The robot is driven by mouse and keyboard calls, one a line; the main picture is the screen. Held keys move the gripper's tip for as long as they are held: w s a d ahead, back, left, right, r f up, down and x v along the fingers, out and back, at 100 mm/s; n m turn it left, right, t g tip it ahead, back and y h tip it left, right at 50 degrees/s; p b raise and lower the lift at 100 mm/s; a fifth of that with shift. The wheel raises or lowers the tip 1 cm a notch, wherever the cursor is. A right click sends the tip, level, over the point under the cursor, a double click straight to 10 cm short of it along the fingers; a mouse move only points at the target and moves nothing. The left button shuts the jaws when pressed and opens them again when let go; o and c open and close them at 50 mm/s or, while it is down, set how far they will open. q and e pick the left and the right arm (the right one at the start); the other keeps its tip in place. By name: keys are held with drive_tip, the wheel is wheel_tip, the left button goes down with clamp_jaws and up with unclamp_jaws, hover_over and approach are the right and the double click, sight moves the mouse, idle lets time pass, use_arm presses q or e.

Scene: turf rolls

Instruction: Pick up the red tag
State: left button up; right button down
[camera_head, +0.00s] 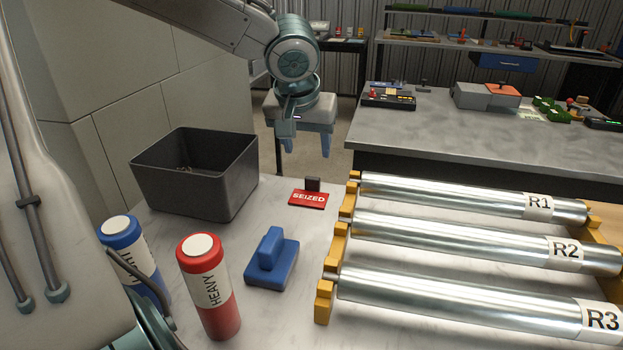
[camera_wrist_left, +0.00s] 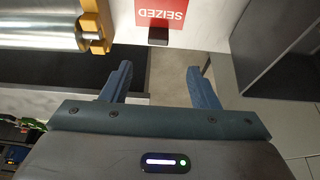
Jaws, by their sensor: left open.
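The red tag (camera_head: 308,199) lies flat on the light table top and reads "SEIZED". A small dark block (camera_head: 313,184) stands at its far edge. In the left wrist view the tag (camera_wrist_left: 161,14) is at the top, upside down, with the dark block (camera_wrist_left: 158,36) at its edge. My left gripper (camera_head: 307,148) is above and beyond the tag, with its blue fingers pointing down. In the left wrist view its fingers (camera_wrist_left: 160,80) are apart with nothing between them. The tag is apart from the fingers. My right gripper is not seen.
A dark open bin (camera_head: 222,200) stands left of the tag. Rollers R1 (camera_head: 450,193), R2 (camera_head: 470,240) and R3 (camera_head: 460,298) lie on yellow supports to the right. A blue block (camera_head: 284,272), a red cylinder (camera_head: 221,320) and a blue cylinder (camera_head: 120,228) stand nearer.

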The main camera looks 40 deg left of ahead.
sight(313, 178)
use_arm(q)
drive_tip(key=b+x, duration=0.1)
drive_tip(key=x, duration=0.4)
drive_tip(key=shift+f, duration=0.2)
drive_tip(key=x, duration=0.1)
drive_tip(key=b+x, duration=0.1)
drive_tip(key=x, duration=0.2)
drive_tip(key=shift+d+f+b, duration=0.25)
drive_tip(key=shift+f+b, duration=0.05)
drive_tip(key=shift+w+a+f, duration=0.1)
drive_tip(key=shift+w+f, duration=0.05)
drive_tip(key=shift+f, duration=0.1)
drive_tip(key=shift+r, duration=0.1)
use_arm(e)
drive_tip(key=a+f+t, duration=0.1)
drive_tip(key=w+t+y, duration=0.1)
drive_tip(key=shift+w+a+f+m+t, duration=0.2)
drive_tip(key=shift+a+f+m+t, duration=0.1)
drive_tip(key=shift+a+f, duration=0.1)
use_arm(q)
drive_tip(key=shift+c, duration=0.4)
drive_tip(key=c, duration=1)
